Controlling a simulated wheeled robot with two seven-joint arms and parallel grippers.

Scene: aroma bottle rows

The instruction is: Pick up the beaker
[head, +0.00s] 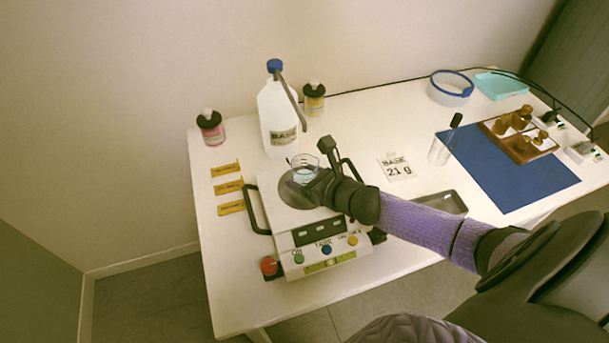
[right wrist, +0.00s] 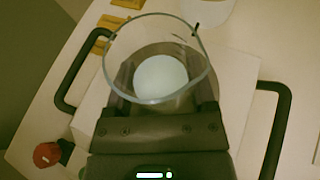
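The clear glass beaker (head: 304,162) stands over the weighing pan of the balance (head: 326,239), with pale liquid inside. In the right wrist view the beaker (right wrist: 157,97) shows from above, its round rim large in front of the gripper. My right gripper (head: 312,186) is at the beaker, low over the pan. In the right wrist view its fingers (right wrist: 165,88) lie on either side of the glass. I cannot tell whether they press on it or whether the beaker's base touches the pan. My left gripper is out of view.
A white BASE bottle (head: 278,121) stands close behind the beaker. Two small dark-capped bottles (head: 210,127) (head: 314,100) and yellow labels (head: 228,187) are nearby. Black side handles (head: 253,209) flank the balance. Right are a 21 g card (head: 397,167), glass cylinder (head: 438,153) and blue mat (head: 510,191).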

